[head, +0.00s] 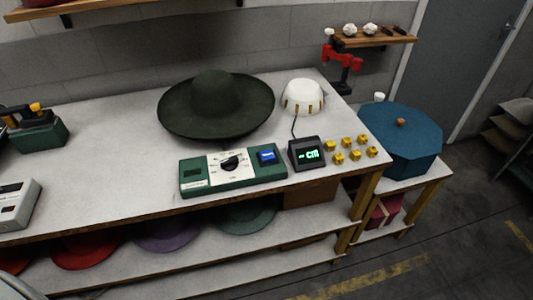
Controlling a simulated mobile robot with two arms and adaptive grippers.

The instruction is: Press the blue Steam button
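The blue Steam button (267,157) is on the right part of a green control panel (243,177) near the front edge of the white table. A white dial plate with a black knob (230,163) sits to its left on the same panel. The button's lettering is too small to read clearly. Nothing touches or covers the button. Neither of my grippers is in view.
A dark green wide-brimmed hat (216,105) lies behind the panel. A black display reading "-- cm" (306,153) stands to the right, beside several yellow blocks (346,141). A white dome (302,97) is behind. The table front left of the panel is clear.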

